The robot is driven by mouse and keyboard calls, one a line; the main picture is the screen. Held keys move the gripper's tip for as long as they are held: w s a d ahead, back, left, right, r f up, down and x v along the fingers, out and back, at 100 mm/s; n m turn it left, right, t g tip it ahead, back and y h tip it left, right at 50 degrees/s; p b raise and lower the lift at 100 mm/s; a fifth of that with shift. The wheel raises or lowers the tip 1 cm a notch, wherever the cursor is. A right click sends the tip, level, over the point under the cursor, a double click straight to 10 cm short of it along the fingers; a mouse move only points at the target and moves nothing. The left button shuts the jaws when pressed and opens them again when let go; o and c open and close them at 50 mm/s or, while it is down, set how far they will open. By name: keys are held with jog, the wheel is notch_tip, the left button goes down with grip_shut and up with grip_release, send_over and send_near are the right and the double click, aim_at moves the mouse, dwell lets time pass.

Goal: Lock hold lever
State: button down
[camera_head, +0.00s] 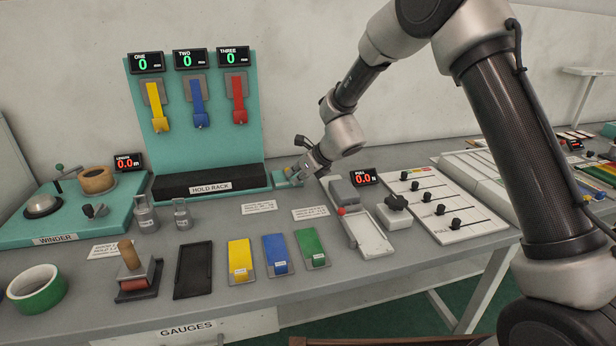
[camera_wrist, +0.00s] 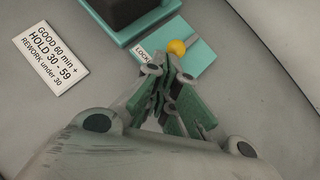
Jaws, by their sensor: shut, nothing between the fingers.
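In the wrist view a yellow ball knob (camera_wrist: 177,46), which looks like the end of the hold lever, sits over a small teal plate (camera_wrist: 202,57). A label reading LOCK (camera_wrist: 141,52) is at the plate's left edge. The rest of the lever is hard to make out. My gripper (camera_wrist: 166,72) is shut and empty, its tips just below the knob in the picture; I cannot tell whether they touch it. In the head view my gripper (camera_head: 300,174) is at the right end of the hold rack (camera_head: 257,150), where the knob is not clearly visible.
Yellow (camera_head: 156,106), blue (camera_head: 197,103) and red (camera_head: 238,98) strips hang on the rack under displays reading 0. A pull tester (camera_head: 370,238) stands right of my gripper. Printed cards (camera_head: 259,206) lie in front. Metal weights (camera_head: 145,214) stand left, near the winder (camera_head: 115,222).

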jog(key=shift+s+a, duration=0.25)
jog(key=shift+a, duration=0.55)
jog(key=shift+s+a, duration=0.2)
jog(key=shift+a, duration=0.55)
jog(key=shift+w, duration=0.1)
